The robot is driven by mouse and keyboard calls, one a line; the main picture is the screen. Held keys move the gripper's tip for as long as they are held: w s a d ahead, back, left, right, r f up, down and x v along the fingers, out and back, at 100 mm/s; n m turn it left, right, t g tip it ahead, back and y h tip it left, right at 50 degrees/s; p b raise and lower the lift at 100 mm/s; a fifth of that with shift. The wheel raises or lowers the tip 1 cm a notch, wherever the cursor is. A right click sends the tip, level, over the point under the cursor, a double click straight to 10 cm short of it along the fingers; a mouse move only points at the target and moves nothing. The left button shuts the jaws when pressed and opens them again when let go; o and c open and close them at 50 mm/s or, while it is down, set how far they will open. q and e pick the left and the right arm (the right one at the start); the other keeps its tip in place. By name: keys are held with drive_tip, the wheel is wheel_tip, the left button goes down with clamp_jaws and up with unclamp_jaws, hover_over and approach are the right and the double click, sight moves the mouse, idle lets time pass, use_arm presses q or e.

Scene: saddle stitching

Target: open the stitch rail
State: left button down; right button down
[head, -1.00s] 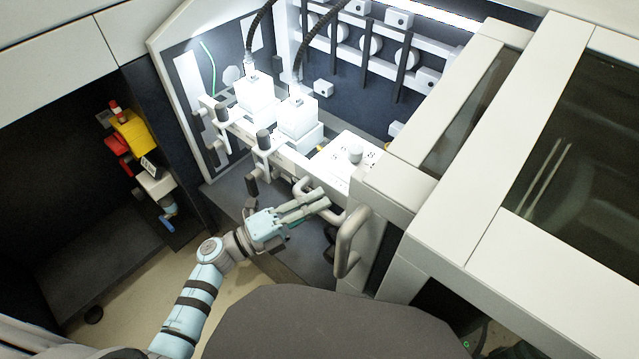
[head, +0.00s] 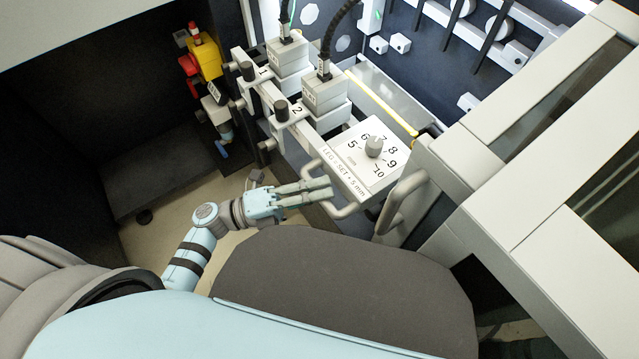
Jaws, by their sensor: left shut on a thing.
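The stitch rail (head: 318,140) is a pale beam carrying two boxy stitch heads marked 1 (head: 288,58) and 2 (head: 326,93), with a dial plate (head: 357,175) at its near right end. It stands out from the machine's dark back wall, with a gap behind it. A grey bar handle (head: 341,212) is fixed to its front. My left gripper (head: 327,189) is shut on this handle; its fingers hide part of the bar. My right gripper is out of view.
A second grey handle (head: 401,203) is on the pale frame just right of the rail. A large pale cover with dark windows (head: 545,165) fills the right. A yellow and red switch box (head: 206,58) stands left of the rail. Some floor (head: 160,225) shows at lower left.

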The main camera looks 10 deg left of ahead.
use_arm(q)
drive_tip(key=shift+s+f, duration=0.1)
drive_tip(key=c, duration=1.5)
unclamp_jaws()
drive_tip(key=shift+c, duration=0.2)
drive_tip(key=v, duration=1.2)
